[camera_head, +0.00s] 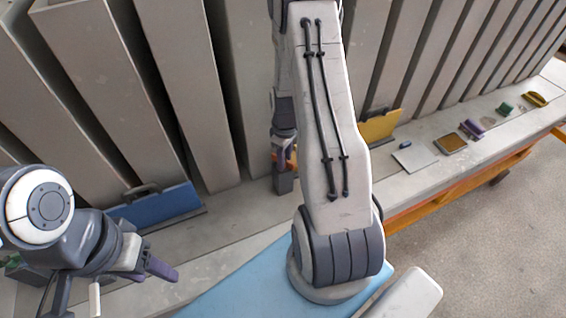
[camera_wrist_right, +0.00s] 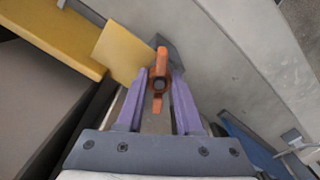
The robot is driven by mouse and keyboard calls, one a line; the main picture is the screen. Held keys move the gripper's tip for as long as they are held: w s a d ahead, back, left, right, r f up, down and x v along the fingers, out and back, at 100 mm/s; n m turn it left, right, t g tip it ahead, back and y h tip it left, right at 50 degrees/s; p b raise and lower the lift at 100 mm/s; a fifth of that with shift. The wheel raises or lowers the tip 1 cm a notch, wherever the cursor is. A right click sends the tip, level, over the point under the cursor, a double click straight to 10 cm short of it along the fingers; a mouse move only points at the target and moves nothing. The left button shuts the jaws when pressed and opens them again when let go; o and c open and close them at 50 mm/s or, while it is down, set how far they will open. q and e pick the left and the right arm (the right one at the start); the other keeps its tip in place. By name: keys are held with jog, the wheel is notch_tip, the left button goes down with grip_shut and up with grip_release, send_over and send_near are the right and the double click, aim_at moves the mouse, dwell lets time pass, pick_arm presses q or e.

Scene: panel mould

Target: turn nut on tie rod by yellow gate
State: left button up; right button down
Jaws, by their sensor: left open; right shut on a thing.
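The orange wing nut (camera_wrist_right: 159,80) shows in the right wrist view between the purple fingertips of my right gripper (camera_wrist_right: 160,84), which is shut on it. A dark round rod end shows at the nut's middle; the rest of the tie rod is hidden. In the head view the nut (camera_head: 290,158) is partly covered by my right gripper (camera_head: 284,150) and arm. The yellow gate (camera_head: 380,126) stands right of it, partly behind my arm; it also shows in the right wrist view (camera_wrist_right: 60,45). My left gripper (camera_head: 158,268) is open and empty at the lower left, well away from the nut.
On the ledge at right lie a light plate (camera_head: 414,157), a brown-yellow tray (camera_head: 450,144), a purple item (camera_head: 472,128) and a yellow item (camera_head: 535,99). Tall grey panels line the back.

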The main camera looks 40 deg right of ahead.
jog(key=shift+n, duration=0.8)
jog(key=shift+c, duration=2.4)
grip_release()
